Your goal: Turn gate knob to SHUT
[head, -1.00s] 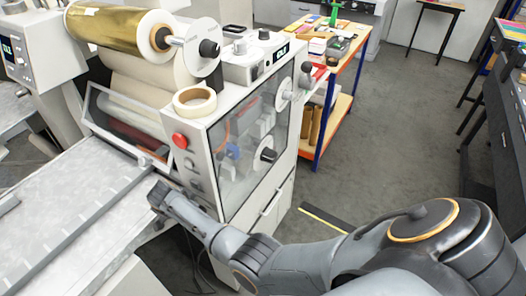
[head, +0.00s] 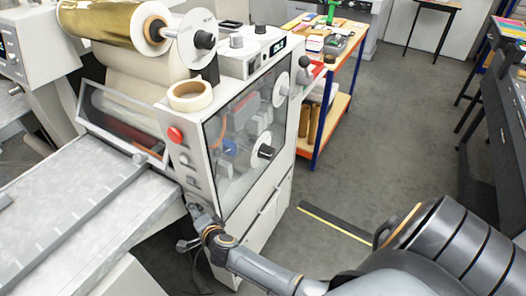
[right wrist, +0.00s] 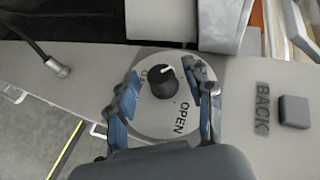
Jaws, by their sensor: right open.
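The gate knob (right wrist: 162,84) is a dark round knob with a white pointer mark, on a pale round dial plate (right wrist: 150,121). The word OPEN is printed at the plate's lower right. Another label at the upper left is partly covered and unreadable. The white mark points toward the top of the right wrist view. My right gripper (right wrist: 166,76) is open, with one finger on each side of the knob; I cannot tell whether they touch it. In the head view my right gripper (head: 194,212) is low at the machine's front corner and hides the knob. My left gripper is not in view.
A square button (right wrist: 294,111) marked BACK sits right of the dial. The laminating machine (head: 232,206) has a red button (head: 175,135) above my gripper. A metal feed table (head: 85,205) lies to the left. Open floor (head: 375,150) is on the right.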

